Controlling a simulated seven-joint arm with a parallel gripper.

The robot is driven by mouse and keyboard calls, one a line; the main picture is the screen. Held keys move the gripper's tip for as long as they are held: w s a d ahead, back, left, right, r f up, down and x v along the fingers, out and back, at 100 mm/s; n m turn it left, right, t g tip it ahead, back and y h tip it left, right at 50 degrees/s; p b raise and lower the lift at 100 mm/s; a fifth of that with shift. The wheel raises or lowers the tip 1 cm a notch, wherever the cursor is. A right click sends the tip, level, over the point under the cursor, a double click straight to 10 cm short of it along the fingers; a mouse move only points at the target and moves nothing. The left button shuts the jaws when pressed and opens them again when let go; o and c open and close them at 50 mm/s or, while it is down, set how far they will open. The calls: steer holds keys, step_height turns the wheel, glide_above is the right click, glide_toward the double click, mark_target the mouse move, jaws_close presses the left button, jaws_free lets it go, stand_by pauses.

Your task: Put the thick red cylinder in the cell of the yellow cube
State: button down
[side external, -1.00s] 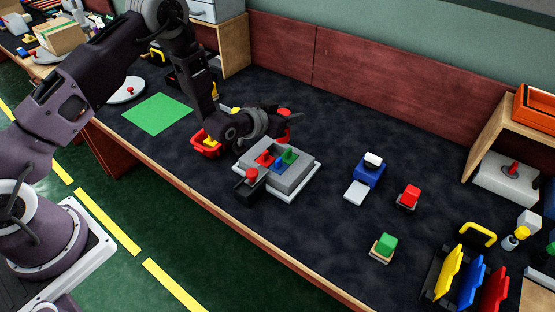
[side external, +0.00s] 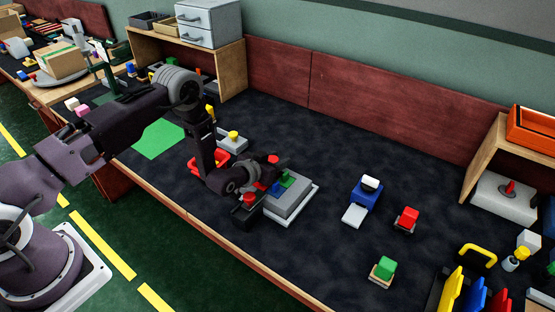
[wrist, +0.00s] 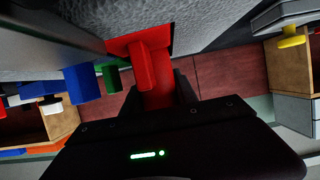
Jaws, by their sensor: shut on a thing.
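My gripper (wrist: 160,92) is shut on a red piece (wrist: 148,68), seen between its fingers in the wrist view. It looks like a bar or cylinder with a wider square red part behind it; I cannot tell its exact shape. In the side view my gripper is low at the grey block (side external: 295,200), with a red end (side external: 272,159) showing beside it. A green piece (side external: 287,179) is on that block; green (wrist: 112,77) and blue (wrist: 84,84) pieces show in the wrist view. I cannot make out a yellow cube or its cell.
A red-topped dark block (side external: 249,199) stands at the grey block's near corner. A grey box with a yellow knob (side external: 233,135) is behind my arm. Blue (side external: 366,192), red (side external: 407,216) and green (side external: 384,268) objects stand right, with bare table between.

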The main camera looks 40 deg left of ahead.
steer(key=c, duration=1.2)
jaws_free()
steer(key=shift+c, duration=0.2)
steer(key=shift+r, duration=0.15)
steer(key=v, duration=1.2)
steer(key=s+r+g, duration=0.3)
steer(key=r, duration=1.7)
steer(key=s+r+g, duration=0.1)
steer(key=s+r, duration=0.2)
steer(key=s, duration=0.6)
steer(key=s+r+g, duration=0.2)
steer(key=s+r, duration=0.1)
steer(key=s, duration=0.7)
steer(key=s+r+g, duration=0.2)
steer(key=s+r, duration=0.1)
steer(key=s, duration=0.7)
steer(key=shift+s, duration=0.25)
